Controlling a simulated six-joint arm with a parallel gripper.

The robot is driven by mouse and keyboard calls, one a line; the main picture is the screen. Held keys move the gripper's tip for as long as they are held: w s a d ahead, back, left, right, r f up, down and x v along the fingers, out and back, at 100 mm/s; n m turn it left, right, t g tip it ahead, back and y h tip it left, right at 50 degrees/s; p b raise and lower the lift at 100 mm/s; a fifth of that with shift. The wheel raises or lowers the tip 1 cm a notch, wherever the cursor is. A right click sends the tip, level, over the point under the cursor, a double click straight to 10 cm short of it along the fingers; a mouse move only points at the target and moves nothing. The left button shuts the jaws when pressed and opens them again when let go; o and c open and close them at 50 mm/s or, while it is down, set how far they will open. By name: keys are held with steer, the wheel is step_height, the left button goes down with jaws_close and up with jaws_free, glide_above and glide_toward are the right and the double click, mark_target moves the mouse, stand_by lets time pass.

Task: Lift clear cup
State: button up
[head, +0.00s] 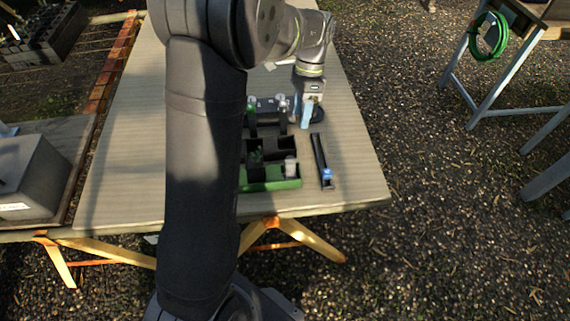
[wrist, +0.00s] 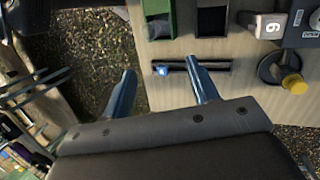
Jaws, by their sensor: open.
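A small pale, translucent cup (head: 291,167) stands in the right part of the green tray (head: 262,187) near the table's front edge. In the wrist view the cup (wrist: 158,27) shows at the top, inside the green-walled compartment. My gripper (head: 306,120) is above the table, behind and slightly right of the cup.
A black narrow holder (head: 319,155) with a blue-ended item lies right of the tray. Dark compartments (head: 272,148) and a rack with tubes (head: 266,104) stand behind it. The wrist view shows a yellow-topped item (wrist: 294,84). The table's right side is bare.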

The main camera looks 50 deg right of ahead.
steer(key=s+a+r+n+t+h, duration=0.1)
steer(key=s+a+r+n+h, duration=0.1)
steer(key=a+n+h, duration=0.5)
steer(key=n+y, duration=0.2)
steer(key=n, duration=0.1)
glide_toward(290, 160)
steer(key=f, duration=0.2)
steer(key=d+f, duration=0.1)
steer(key=f, duration=0.4)
steer(key=shift+d, duration=0.15)
steer(key=shift+d+f, duration=0.15)
steer(key=shift+f, duration=2.45)
steer(key=c, duration=1)
